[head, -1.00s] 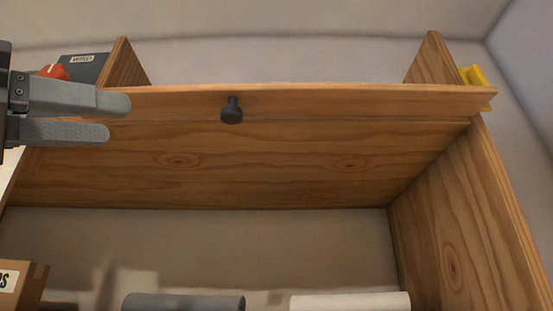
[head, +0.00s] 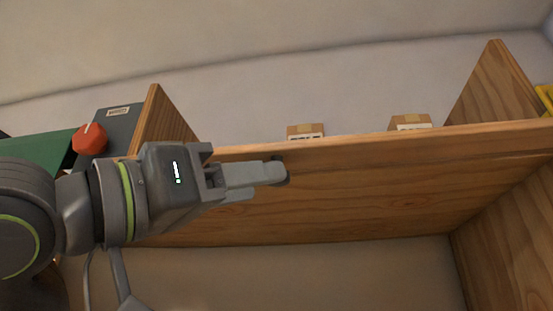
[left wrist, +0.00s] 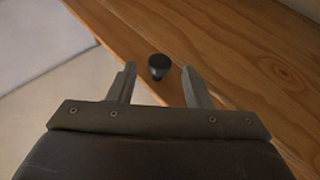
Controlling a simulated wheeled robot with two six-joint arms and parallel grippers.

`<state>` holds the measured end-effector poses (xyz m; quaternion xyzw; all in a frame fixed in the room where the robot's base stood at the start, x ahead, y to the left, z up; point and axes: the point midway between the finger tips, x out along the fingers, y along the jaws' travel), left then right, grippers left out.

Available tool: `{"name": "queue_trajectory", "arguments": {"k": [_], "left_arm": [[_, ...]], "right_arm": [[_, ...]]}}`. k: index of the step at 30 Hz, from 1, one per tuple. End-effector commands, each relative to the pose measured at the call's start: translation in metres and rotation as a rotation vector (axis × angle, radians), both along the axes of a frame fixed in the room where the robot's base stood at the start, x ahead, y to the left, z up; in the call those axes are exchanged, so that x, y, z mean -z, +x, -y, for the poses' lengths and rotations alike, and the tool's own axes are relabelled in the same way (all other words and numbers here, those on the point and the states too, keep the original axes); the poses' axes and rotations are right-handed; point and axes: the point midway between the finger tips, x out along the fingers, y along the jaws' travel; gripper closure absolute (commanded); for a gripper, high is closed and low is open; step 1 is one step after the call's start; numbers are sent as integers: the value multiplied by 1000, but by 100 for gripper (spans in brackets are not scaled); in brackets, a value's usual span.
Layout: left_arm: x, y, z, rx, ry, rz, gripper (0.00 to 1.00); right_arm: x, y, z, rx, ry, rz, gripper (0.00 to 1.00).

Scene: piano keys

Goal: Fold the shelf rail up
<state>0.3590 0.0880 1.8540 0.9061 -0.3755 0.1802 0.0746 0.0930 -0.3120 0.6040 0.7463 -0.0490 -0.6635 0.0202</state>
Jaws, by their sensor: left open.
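The shelf rail (head: 410,149) is a long wooden plank along the front edge of the shelf. A dark round knob (head: 283,166) stands on its face, partly hidden behind my fingers in the head view. My left gripper (head: 262,177) is open at the knob, coming from the left. In the left wrist view the knob (left wrist: 158,66) sits between the tips of my open left gripper (left wrist: 159,78), with a gap showing on both sides. My right gripper is not in view.
Two small cardboard boxes (head: 305,131) (head: 410,122) show behind the rail. Wooden side panels (head: 165,125) (head: 490,90) rise at both ends. A red knob (head: 89,139) on a dark grey box (head: 122,120) is at the left. Something yellow (head: 546,96) is at the right edge.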

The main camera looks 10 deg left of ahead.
Motion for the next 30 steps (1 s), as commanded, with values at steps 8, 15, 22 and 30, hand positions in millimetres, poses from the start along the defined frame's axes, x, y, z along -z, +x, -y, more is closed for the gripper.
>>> {"name": "queue_trajectory", "arguments": {"k": [8,15,22,30], "left_arm": [[-16,23,24,3,0,-1,55],[-17,29,29,0,-1,-1,55],[-17,29,29,0,0,0,57],[-17,29,29,0,0,0,93]], "right_arm": [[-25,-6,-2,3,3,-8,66],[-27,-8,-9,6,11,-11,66],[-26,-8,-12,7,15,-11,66],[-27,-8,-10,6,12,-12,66]]}}
